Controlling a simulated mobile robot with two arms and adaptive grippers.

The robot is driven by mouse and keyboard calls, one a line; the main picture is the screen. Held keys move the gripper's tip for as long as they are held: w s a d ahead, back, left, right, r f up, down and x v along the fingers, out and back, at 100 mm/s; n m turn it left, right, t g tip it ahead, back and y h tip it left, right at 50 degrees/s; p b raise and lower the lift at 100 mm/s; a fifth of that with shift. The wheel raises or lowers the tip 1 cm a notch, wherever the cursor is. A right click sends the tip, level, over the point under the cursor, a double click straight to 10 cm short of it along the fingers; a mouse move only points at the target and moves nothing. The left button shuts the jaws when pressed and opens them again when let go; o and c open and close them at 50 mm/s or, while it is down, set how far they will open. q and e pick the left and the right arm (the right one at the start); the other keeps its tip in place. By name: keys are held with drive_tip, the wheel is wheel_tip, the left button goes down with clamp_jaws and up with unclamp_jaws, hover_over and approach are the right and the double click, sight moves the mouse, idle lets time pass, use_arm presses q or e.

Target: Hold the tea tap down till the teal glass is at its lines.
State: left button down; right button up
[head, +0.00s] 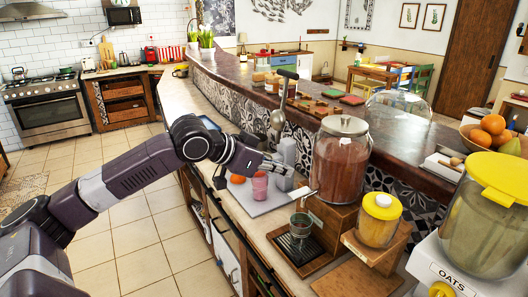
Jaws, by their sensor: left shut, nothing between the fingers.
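The tea dispenser (341,165) is a large lidded glass jar of reddish-brown tea on a wooden stand at the counter's edge. The teal glass (300,226) stands upright below the tap on a dark slatted drip tray (285,249). Its lines and fill level are too small to tell. My left gripper (288,172) is shut and empty, above and left of the tap and apart from it. My right gripper is not in view.
A pink glass (260,187) and an orange fruit (237,179) sit on a pale board beneath my left gripper. A yellow-lidded jar (379,219) and a larger yellow-lidded container (487,215) stand at right. A raised dark bar top (330,115) runs behind.

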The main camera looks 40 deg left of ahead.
use_arm(q)
drive_tip(key=r+b+v, duration=0.1)
drive_tip(key=b+v, duration=0.3)
drive_tip(key=v, duration=0.3)
drive_tip(key=shift+w+r+b, duration=0.2)
drive_tip(key=shift+r+b, duration=0.05)
drive_tip(key=shift+b, duration=0.15)
drive_tip(key=shift+d+f, duration=0.1)
idle(0.8)
